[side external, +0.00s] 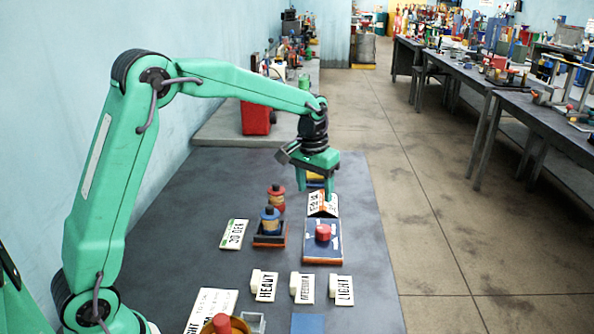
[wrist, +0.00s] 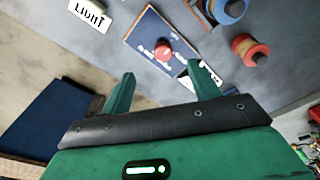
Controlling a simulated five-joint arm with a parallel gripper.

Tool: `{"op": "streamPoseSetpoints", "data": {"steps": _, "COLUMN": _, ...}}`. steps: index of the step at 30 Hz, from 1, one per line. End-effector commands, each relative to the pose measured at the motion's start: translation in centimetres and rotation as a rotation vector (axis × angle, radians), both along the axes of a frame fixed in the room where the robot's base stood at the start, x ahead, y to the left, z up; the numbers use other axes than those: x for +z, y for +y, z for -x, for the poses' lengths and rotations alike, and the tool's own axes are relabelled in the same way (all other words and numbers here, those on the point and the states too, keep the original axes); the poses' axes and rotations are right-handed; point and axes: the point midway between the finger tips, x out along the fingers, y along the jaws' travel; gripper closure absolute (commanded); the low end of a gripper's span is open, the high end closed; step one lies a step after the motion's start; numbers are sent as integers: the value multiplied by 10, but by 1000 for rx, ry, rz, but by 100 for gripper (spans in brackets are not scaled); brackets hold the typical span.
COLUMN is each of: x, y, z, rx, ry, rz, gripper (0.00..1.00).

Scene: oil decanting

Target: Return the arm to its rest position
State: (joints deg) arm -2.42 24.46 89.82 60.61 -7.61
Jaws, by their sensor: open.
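My green gripper (side external: 331,196) hangs at the end of my outstretched arm, pointing down over the far part of the dark table (side external: 185,215). Its two fingers also show in the wrist view (wrist: 163,84), spread apart with nothing between them. Below and nearer the side camera is a blue board (side external: 334,254) with a red knob (side external: 323,232) on it. A small white sign (side external: 318,207) stands close to the fingertips; in the wrist view a finger partly hides it. I cannot tell the exact height of the fingers above it.
Cards marked HEAVY (side external: 265,286), MEDIUM (side external: 303,288) and LIGHT (side external: 342,290) lie in front. A wall is at left; open floor (side external: 440,235) is at right.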

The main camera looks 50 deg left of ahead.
Motion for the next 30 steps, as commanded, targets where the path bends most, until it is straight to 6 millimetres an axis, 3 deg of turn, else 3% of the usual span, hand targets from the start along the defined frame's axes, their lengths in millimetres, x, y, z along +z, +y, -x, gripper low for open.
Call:
{"op": "streamPoseSetpoints", "data": {"steps": 6, "x": 39, "y": -5, "z": 38, "rx": -26, "ry": -60, "rz": -5, "gripper": 39}}
{"op": "streamPoseSetpoints", "data": {"steps": 15, "x": 75, "y": -10, "z": 95, "rx": -61, "ry": -140, "rz": -12, "gripper": 39}}
{"op": "streamPoseSetpoints", "data": {"steps": 30, "x": 98, "y": -17, "z": 193, "rx": -115, "ry": -270, "rz": -28, "gripper": 39}}
